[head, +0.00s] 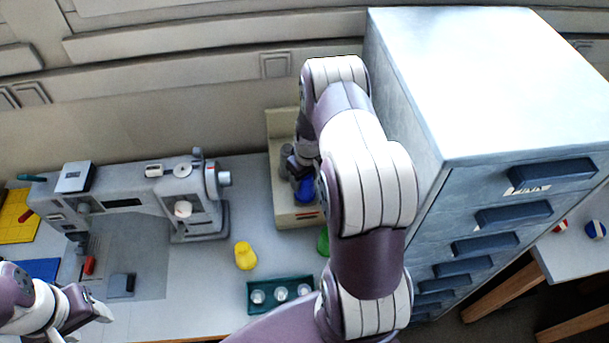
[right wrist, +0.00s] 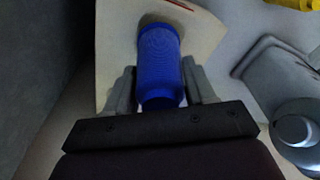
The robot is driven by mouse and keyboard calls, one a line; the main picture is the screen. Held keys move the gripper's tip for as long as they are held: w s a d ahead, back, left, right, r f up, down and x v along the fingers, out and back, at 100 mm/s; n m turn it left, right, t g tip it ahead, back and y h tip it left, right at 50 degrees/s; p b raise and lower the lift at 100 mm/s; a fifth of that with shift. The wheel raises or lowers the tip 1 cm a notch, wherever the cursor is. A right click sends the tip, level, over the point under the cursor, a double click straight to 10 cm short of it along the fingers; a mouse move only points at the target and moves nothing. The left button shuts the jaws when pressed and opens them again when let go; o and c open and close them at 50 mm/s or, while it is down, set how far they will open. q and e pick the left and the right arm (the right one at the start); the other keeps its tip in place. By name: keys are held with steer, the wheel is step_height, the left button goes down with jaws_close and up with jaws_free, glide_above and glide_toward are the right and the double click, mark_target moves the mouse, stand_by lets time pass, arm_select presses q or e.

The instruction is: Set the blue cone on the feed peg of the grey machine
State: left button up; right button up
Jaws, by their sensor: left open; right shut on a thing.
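The blue cone (head: 305,190) is low against the beige stand (head: 277,128), partly covered by my right arm. My right gripper (head: 298,160) is shut on it; the right wrist view shows the blue cone (right wrist: 160,62) between both fingers. Whether its far end touches the stand, I cannot tell. The grey machine (head: 125,203), shaped like a sewing machine, stands to the left with a short upright post (head: 197,154) on its top right; I cannot tell if this is the feed peg. My left gripper (head: 88,305) is open and empty at the lower left.
A yellow cone (head: 245,257) stands in front of the stand, and a green cone (head: 323,243) is mostly hidden by my arm. A green tray (head: 256,283) holds several pale round pieces. A tall drawer cabinet (head: 450,190) rises on the right. Bare table lies between machine and stand.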

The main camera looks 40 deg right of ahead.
steer(key=shift+f, duration=0.1)
steer(key=o, duration=1.2)
steer(key=shift+r, duration=0.45)
steer(key=r+b, duration=0.1)
steer(key=r, duration=0.2)
steer(key=s+r+b, duration=0.1)
steer(key=r, duration=0.3)
steer(key=r+b, duration=0.1)
steer(key=r, duration=0.3)
steer(key=shift+s+r, duration=0.15)
steer(key=shift+s, duration=0.1)
steer(key=shift+r+p, duration=0.4)
steer(key=shift+r, duration=0.15)
step_height(320, 180, up, 6)
steer(key=p, duration=0.5)
steer(key=shift+r, duration=0.15)
